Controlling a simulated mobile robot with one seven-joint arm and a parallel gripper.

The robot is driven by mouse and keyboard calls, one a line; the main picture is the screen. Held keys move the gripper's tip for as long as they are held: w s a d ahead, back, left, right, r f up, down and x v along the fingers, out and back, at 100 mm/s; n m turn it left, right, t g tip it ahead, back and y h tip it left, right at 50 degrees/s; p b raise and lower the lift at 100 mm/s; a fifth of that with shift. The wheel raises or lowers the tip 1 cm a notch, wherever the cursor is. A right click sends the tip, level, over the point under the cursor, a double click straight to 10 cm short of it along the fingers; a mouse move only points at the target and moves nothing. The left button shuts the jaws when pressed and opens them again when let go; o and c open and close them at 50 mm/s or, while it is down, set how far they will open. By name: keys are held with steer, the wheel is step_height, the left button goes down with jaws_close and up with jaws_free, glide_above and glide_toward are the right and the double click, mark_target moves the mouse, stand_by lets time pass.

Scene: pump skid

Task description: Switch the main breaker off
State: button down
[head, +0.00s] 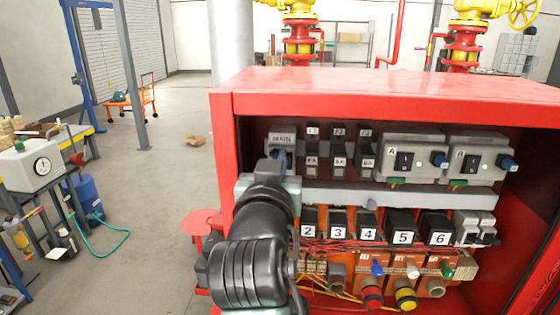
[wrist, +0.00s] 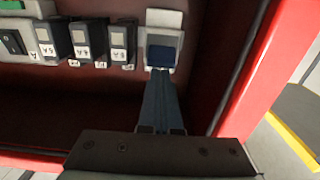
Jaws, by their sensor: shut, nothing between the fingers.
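The main breaker is the light grey unit labelled MAIN (head: 282,138) at the upper left end of the red cabinet's rows. My arm hides its lower part in the head view. In the wrist view, which is turned over, the main breaker (wrist: 163,34) is at the top middle, with a dark blue lever (wrist: 162,57) on its front. My gripper (wrist: 160,76) is shut and empty, its fingers pointing straight at that lever. The fingertips are at or just short of the lever; I cannot tell whether they touch.
Small breakers (head: 339,156) stand in a row right of the main breaker. Two grey switch boxes (head: 410,160) are further right. The red cabinet wall (wrist: 262,75) is close beside my gripper in the wrist view. Numbered black blocks (head: 403,227) and loose wires are below.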

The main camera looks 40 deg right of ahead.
steer(key=f+v, duration=0.1)
steer(key=v, duration=0.6)
stand_by(1.0)
steer(key=shift+d, duration=0.1)
steer(key=w+a+r+t+b, duration=0.1)
steer(key=a, duration=0.1)
steer(key=a+r+n+t+y+b, duration=0.1)
steer(key=a+t, duration=0.1)
steer(key=w+a+r+n+t+b, duration=0.1)
steer(key=a, duration=0.1)
steer(key=shift+w+a+r+y, duration=0.3)
steer(key=shift+a+r+y, duration=0.05)
steer(key=shift+a+y, duration=0.05)
steer(key=s+a+r+n+t+y+b, duration=0.2)
steer(key=s+a+r+n+t+y, duration=0.1)
steer(key=a, duration=0.7)
steer(key=s+a+r+n+t+y+b, duration=0.2)
steer(key=a+r+n+t+y, duration=0.3)
steer(key=a+r+t+y, duration=0.3)
steer(key=s+a+r+y, duration=0.1)
steer(key=a, duration=0.2)
steer(key=shift+s+t+b, duration=0.2)
steer(key=shift+t+b, duration=0.1)
steer(key=shift+b, duration=0.05)
steer(key=shift+a, duration=0.1)
